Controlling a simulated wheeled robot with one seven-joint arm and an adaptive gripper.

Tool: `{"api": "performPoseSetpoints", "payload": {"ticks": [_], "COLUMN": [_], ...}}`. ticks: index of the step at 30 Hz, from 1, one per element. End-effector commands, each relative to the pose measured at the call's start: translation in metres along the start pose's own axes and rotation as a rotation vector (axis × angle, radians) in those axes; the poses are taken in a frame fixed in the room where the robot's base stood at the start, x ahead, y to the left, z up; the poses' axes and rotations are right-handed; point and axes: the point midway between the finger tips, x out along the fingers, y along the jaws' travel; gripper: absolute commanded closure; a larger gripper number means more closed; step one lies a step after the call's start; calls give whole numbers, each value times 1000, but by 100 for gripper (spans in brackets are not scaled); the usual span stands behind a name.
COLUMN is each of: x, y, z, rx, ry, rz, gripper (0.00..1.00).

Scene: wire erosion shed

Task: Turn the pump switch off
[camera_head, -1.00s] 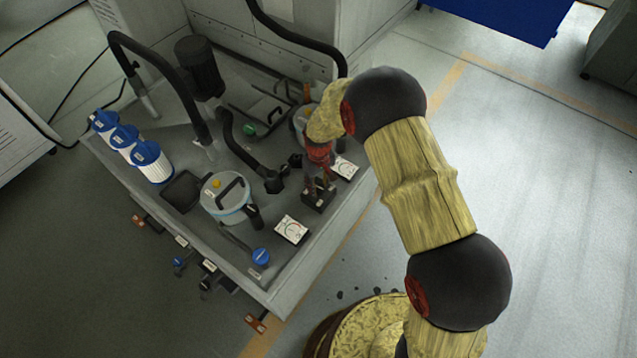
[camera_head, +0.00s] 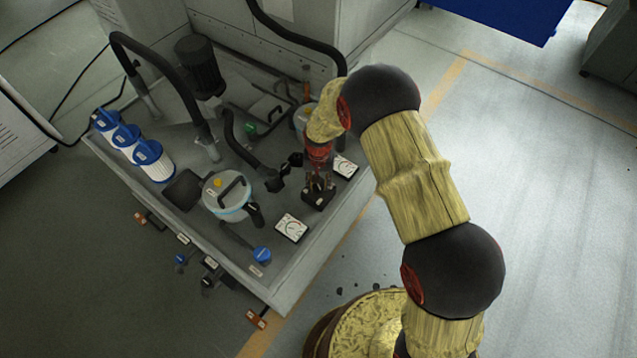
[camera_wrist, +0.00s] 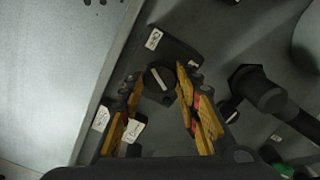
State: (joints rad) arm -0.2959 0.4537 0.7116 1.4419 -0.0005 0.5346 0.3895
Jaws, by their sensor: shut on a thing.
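The pump switch is a small black box (camera_head: 318,199) near the right edge of the grey tank top, with a white label at one end. In the wrist view its round black knob (camera_wrist: 159,79) has a pale bar across it, lying at a slant. My gripper (camera_head: 318,181) points down over the box. In the wrist view my gripper (camera_wrist: 157,82) has one yellow finger on each side of the knob, and it is shut on the knob. The exact finger contact is hard to see. The label's writing is too small to read.
Two white dial gauges (camera_head: 291,227) (camera_head: 345,166) flank the switch box. A lidded canister (camera_head: 227,196) and a blue-handled valve (camera_head: 261,255) stand to the left. Black hoses (camera_head: 247,148) cross the tank top. Open floor (camera_head: 520,190) lies to the right.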

Motion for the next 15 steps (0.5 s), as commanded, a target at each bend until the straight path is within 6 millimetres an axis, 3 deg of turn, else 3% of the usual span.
{"api": "performPoseSetpoints", "payload": {"ticks": [12,13,15], "x": [0,0,0], "y": [0,0,0], "z": [0,0,0], "rx": [9,9,9], "ry": [0,0,0], "rz": [-1,-1,-1], "gripper": [93,67,63]}}
